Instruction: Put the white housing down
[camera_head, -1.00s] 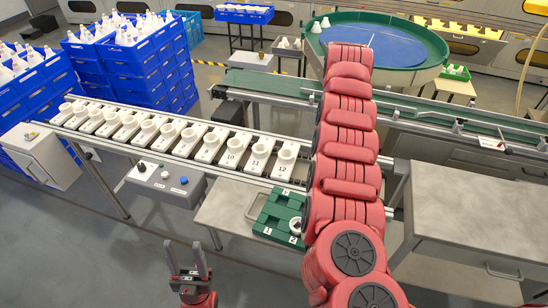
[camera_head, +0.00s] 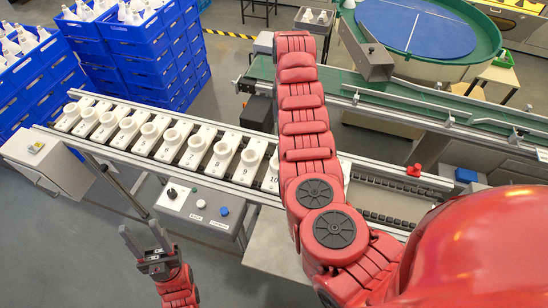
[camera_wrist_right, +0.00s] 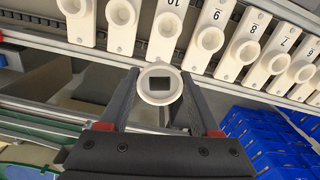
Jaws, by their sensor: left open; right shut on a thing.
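The white housing (camera_wrist_right: 160,85) shows in the right wrist view as a round white rim with a dark square opening. It sits between the two fingertips of my right gripper (camera_wrist_right: 160,76), which is shut on it. It is apart from the numbered white holders behind it. In the head view my right arm hides the right gripper and the housing. My left gripper (camera_head: 145,242) is open and empty at the lower left of the head view, over the floor in front of the line.
A row of numbered white holders (camera_head: 197,147) with white cups lines the rail. A control box (camera_head: 205,210) with knobs stands in front. Blue crates (camera_head: 130,50) are stacked behind. The green conveyor (camera_head: 430,100) and green-rimmed turntable (camera_head: 420,62) lie beyond.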

